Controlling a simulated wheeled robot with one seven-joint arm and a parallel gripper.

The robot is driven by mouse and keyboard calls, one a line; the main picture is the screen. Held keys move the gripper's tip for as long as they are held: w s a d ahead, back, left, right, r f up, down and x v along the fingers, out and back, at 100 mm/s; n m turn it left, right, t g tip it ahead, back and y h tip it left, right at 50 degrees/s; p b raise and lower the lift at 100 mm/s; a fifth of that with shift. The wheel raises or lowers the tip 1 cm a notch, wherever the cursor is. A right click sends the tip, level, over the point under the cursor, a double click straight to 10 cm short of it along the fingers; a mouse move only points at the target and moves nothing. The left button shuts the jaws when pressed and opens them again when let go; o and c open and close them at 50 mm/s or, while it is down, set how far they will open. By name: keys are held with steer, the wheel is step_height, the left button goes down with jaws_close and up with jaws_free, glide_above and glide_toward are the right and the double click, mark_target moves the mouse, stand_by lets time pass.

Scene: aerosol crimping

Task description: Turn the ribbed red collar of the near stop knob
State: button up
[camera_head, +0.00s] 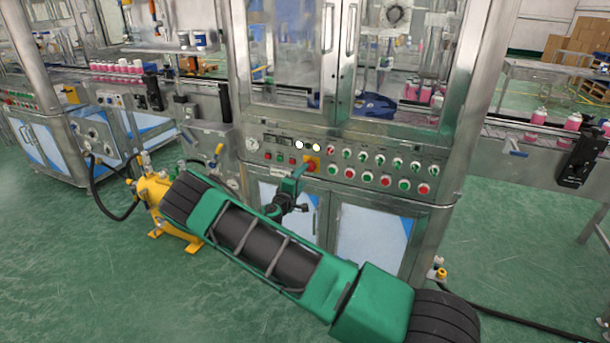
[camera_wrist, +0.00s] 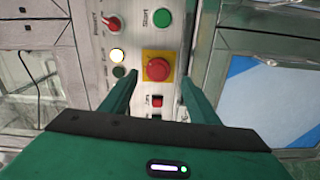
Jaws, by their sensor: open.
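The red stop knob (camera_wrist: 157,69) sits on a square yellow plate (camera_wrist: 148,54) on the steel control panel. In the head view the knob's yellow plate (camera_head: 315,161) shows at the panel's middle left, partly behind my gripper. My gripper (camera_wrist: 159,78) is open, with one green finger on each side of the knob in the wrist view. I see no contact between the fingers and the knob. The depth of the fingertips relative to the knob is hard to tell. The collar's ribs are too small to make out.
A green Start button (camera_wrist: 162,18), a red selector (camera_wrist: 112,23), a lit lamp (camera_wrist: 117,54) and small red switches (camera_wrist: 156,101) lie close around the knob. Rows of buttons (camera_head: 385,181) continue to the right. Cabinet doors (camera_head: 370,235) are below. A yellow unit (camera_head: 152,188) stands left.

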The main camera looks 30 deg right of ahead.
steer(key=shift+v, duration=2.35)
steer(key=s+d+r+m+g+y, duration=0.2)
steer(key=s+d+r+m+g, duration=0.15)
steer(key=s, duration=0.45)
steer(key=s+d+r+m+g+y, duration=0.1)
steer(key=s+d+r+m+g, duration=0.1)
steer(key=s+d+m+g, duration=0.35)
steer(key=s+d+r+m+g+y, duration=0.2)
steer(key=s+d, duration=0.1)
steer(key=s, duration=0.6)
steer(key=s+a+r+y, duration=0.3)
steer(key=s+a, duration=0.2)
steer(key=s, duration=0.5)
steer(key=s+a+r+m+y, duration=0.1)
steer(key=s+a+r+y, duration=0.2)
steer(key=s, duration=0.7)
steer(key=s+a+r+m+y, duration=0.1)
steer(key=s+a+r+y, duration=0.2)
steer(key=s+a+r, duration=0.2)
steer(key=s+a, duration=0.3)
steer(key=s, duration=0.2)
steer(key=shift+r, duration=0.25)
